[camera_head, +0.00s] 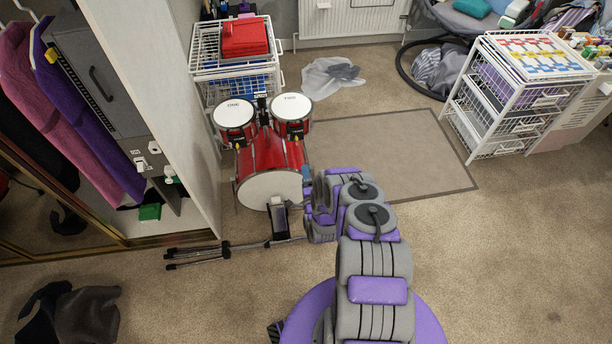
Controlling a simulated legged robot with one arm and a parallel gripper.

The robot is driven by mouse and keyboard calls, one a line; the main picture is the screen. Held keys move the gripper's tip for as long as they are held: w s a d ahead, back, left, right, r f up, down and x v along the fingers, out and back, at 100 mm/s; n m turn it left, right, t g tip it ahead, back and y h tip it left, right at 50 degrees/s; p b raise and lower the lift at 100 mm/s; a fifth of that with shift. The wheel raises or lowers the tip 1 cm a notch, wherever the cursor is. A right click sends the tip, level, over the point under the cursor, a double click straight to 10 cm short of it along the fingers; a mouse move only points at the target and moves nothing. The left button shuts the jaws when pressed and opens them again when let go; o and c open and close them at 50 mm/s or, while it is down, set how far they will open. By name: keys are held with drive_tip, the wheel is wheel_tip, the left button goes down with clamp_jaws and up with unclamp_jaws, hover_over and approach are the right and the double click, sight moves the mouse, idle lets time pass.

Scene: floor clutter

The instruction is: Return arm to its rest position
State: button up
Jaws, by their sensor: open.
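My arm, grey and purple, rises from the bottom centre of the head view and reaches forward over the carpet. My gripper (318,215) is at its far end, just right of the red drum kit in the picture. The gripper is open. Its fingers are hard to make out among the arm's links, and I see nothing held in it. I cannot tell how far it is from the drums.
A red drum kit (270,165) stands ahead, its thin metal stand (225,249) lying left. A beige rug (385,150) lies behind the arm. White wire drawers (515,105) stand right; an open wardrobe (110,125) is left. Dark cloth (75,315) lies lower left. Carpet at right is clear.

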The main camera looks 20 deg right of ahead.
drive_tip(key=shift+d, duration=0.2)
drive_tip(key=w+d+r+n+g+y, duration=0.2)
drive_tip(key=w+r+n+g, duration=0.5)
drive_tip(key=r, duration=0.5)
wheel_tip(320, 180, up, 10)
drive_tip(key=s+a+n, duration=0.2)
drive_tip(key=s+a+r+n+g, duration=0.2)
drive_tip(key=s+a+r+g, duration=0.15)
drive_tip(key=s+r, duration=0.45)
drive_tip(key=s+a+r+n+g, duration=0.2)
drive_tip(key=s+a+r+n, duration=0.15)
drive_tip(key=s+r, duration=0.35)
drive_tip(key=s+a+r+n+g, duration=0.2)
drive_tip(key=s+a+r, duration=0.1)
drive_tip(key=s, duration=0.8)
drive_tip(key=s+a+r+n+g+y, duration=0.1)
drive_tip(key=s+a+r+n+g, duration=0.1)
drive_tip(key=s, duration=1)
drive_tip(key=s+a+r+n+g+y, duration=0.1)
drive_tip(key=s+a+r, duration=0.3)
drive_tip(key=s, duration=0.8)
wheel_tip(320, 180, up, 2)
drive_tip(key=shift+s+a+r+n+g, duration=0.2)
drive_tip(key=shift+n+g, duration=0.25)
drive_tip(key=shift+g, duration=0.4)
